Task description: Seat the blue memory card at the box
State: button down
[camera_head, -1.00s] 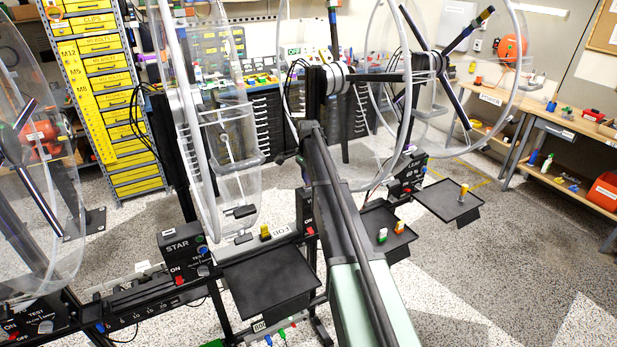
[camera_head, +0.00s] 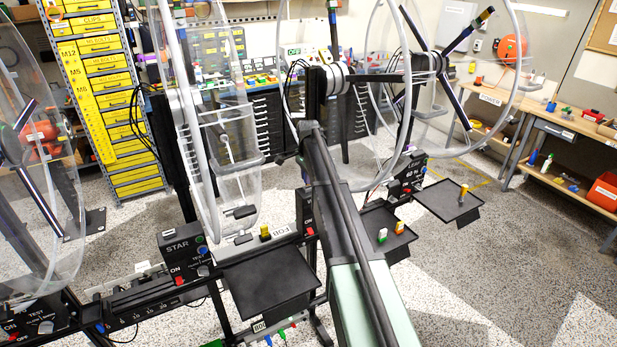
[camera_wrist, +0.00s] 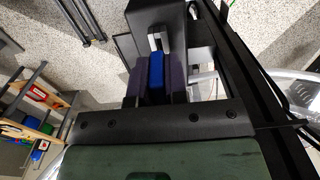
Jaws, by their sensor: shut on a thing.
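In the wrist view, my gripper (camera_wrist: 157,80) is shut on the blue memory card (camera_wrist: 156,72), with a dark purple-grey finger on each side of it. A black box (camera_wrist: 157,13) lies just beyond the fingertips. A light grey piece (camera_wrist: 158,38) shows between the blue card and the box face. I cannot tell whether it is the card's tip or part of the box, nor how far the card is in. In the head view, my own arm hides the gripper and the card.
Clear wheels on black stands fill the head view. A black tray (camera_head: 268,283) stands left of my arm, near the STAR box (camera_head: 184,250). A tray with a green-white card (camera_head: 382,236) and an orange card (camera_head: 400,227) is to the right, near the LEAF box (camera_head: 407,178).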

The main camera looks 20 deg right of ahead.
jog(key=shift+f, duration=0.15)
jog(key=shift+f+b, duration=0.35)
jog(key=shift+b, duration=0.15)
jog(key=shift+f+b, duration=0.6)
dwell(1.0)
jog(key=c, duration=1.1)
grip_release()
jog(key=shift+o, duration=0.2)
jog(key=shift+r, duration=0.1)
notch_tip(320, 180, up, 11)
jog(key=p, duration=1.1)
jog(key=shift+f, duration=0.2)
